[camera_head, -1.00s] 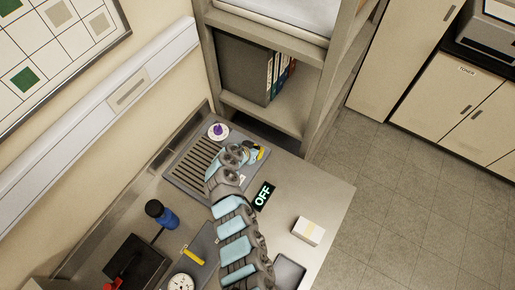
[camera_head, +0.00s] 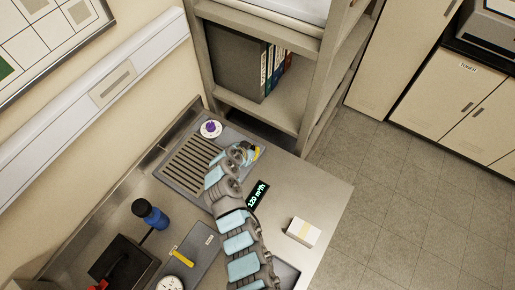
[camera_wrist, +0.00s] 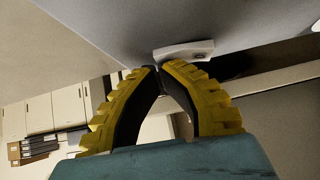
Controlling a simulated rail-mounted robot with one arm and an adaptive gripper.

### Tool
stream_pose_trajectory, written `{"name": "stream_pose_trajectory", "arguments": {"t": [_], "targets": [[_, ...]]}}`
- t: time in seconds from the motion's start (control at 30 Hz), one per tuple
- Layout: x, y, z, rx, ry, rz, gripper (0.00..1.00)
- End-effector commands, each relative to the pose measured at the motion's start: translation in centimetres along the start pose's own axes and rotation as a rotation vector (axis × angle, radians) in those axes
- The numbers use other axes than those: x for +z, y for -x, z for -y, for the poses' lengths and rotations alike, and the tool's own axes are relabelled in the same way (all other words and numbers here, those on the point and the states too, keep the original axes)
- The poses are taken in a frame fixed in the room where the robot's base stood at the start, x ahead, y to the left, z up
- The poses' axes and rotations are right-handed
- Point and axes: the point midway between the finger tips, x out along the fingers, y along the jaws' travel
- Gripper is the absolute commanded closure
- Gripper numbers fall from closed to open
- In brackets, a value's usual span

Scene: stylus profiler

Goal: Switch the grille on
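The grille (camera_head: 192,160) is a slatted panel set in a grey plate on the bench, at centre-left in the head view. A small black display (camera_head: 258,195) beside it reads "120 m³/h" in lit green text. My gripper (camera_head: 257,153) is at the right end of the grille's plate, largely hidden by my wrist. In the wrist view my gripper's yellow ribbed fingers (camera_wrist: 157,68) have their tips together, with nothing seen between them. A pale rounded part (camera_wrist: 184,51) on a grey surface is just past the tips; I cannot tell whether they touch it.
A purple knob on a white round base (camera_head: 211,129) sits at the grille's far end. A shelf with binders (camera_head: 265,70) rises behind.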

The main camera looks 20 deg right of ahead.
Motion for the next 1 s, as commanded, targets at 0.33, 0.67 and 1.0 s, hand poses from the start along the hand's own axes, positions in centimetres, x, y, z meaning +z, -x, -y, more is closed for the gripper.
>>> {"name": "stream_pose_trajectory", "arguments": {"t": [0.33, 0.67, 1.0], "targets": [[-0.6, 0.5, 0.1, -0.002, 0.000, -0.001, 1.00], [-1.2, 1.2, 0.0, 0.000, -0.001, 0.000, 1.00], [-1.5, 1.5, 0.0, 0.000, -0.001, 0.000, 1.00]]}}
